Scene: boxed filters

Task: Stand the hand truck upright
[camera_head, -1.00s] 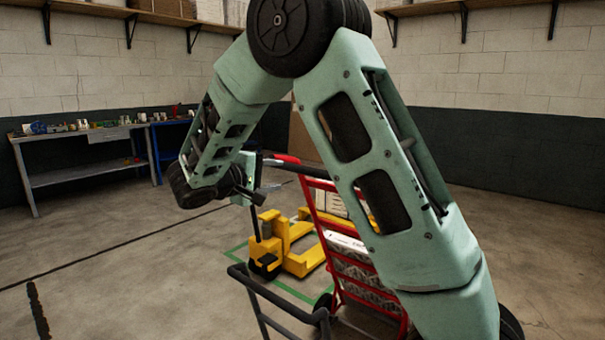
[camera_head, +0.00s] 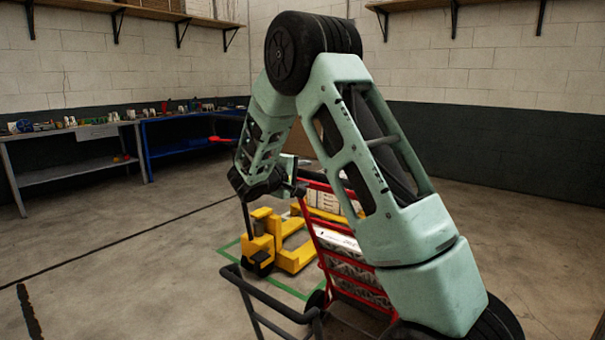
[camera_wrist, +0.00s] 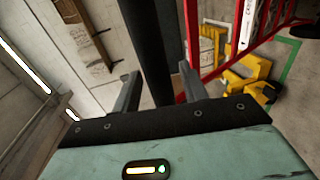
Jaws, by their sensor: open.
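The red hand truck (camera_head: 322,268) stands tilted in the middle of the head view, with white boxes (camera_head: 340,240) on it. My arm hides its right side and part of its top. My gripper (camera_head: 292,188) is at its upper end in the head view, where the fingers are hard to make out. In the wrist view my gripper (camera_wrist: 158,90) is open, with a finger on each side of a thick dark bar that seems to be the handle (camera_wrist: 148,45). The red frame (camera_wrist: 188,88) runs close to the right finger. I cannot tell whether either finger touches the bar.
A yellow pallet jack (camera_head: 295,258) stands behind the hand truck, inside a green floor outline (camera_head: 228,250). A black tubular rail (camera_head: 262,290) is in the foreground. Grey (camera_head: 75,172) and blue (camera_head: 190,146) workbenches line the left wall. Floor at right is clear.

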